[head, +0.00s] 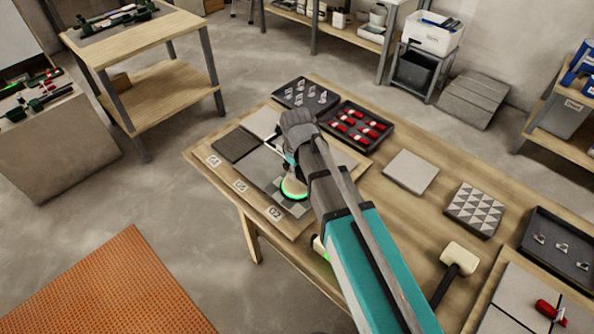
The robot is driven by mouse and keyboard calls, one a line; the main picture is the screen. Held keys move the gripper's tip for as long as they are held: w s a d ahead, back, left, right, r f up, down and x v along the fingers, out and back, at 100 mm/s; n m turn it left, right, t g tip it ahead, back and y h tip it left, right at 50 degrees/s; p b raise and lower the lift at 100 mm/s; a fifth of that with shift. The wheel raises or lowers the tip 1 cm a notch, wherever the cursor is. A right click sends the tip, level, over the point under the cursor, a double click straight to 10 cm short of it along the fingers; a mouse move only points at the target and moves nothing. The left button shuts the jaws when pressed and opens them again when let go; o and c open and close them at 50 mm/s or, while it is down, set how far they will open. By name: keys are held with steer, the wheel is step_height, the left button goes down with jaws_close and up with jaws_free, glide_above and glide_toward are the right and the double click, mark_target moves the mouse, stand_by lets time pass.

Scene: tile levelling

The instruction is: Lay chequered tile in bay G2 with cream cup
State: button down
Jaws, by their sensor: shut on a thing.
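My gripper (290,163) is shut on the cream cup (294,186), which has a bright green ring around its base. The cup stands on the chequered tile (291,208), a grey and dark checked tile partly hidden by the cup and my arm. The tile is at the front bay of the board, beside the label that reads G2 (275,213). I cannot tell whether it lies fully flat or is slightly raised. A dark tile (236,144) and a light tile (262,122) lie in other bays of the board.
Trays of clips (306,93) and red wedges (374,121) stand behind. A plain tile (411,171), a triangle-patterned tile (474,209) and a mallet (460,258) lie right of my arm. Another cream, green-edged thing (321,246) is partly hidden by my arm.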

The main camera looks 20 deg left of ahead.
steer(key=shift+f+b, duration=0.5)
steer(key=shift+f, duration=0.05)
stand_by(0.7)
steer(key=shift+c, duration=2)
jaws_free()
steer(key=shift+r, duration=0.15)
step_height(320, 180, up, 10)
steer(key=p, duration=1)
steer(key=shift+r+p, duration=0.2)
steer(key=shift+p, duration=0.1)
steer(key=w+d, duration=0.1)
steer(key=d, duration=0.1)
steer(key=w+d, duration=0.1)
steer(key=shift+w+d+f+b, duration=0.3)
steer(key=shift+w+d, duration=0.05)
steer(key=shift+d, duration=0.05)
steer(key=shift+d, duration=0.1)
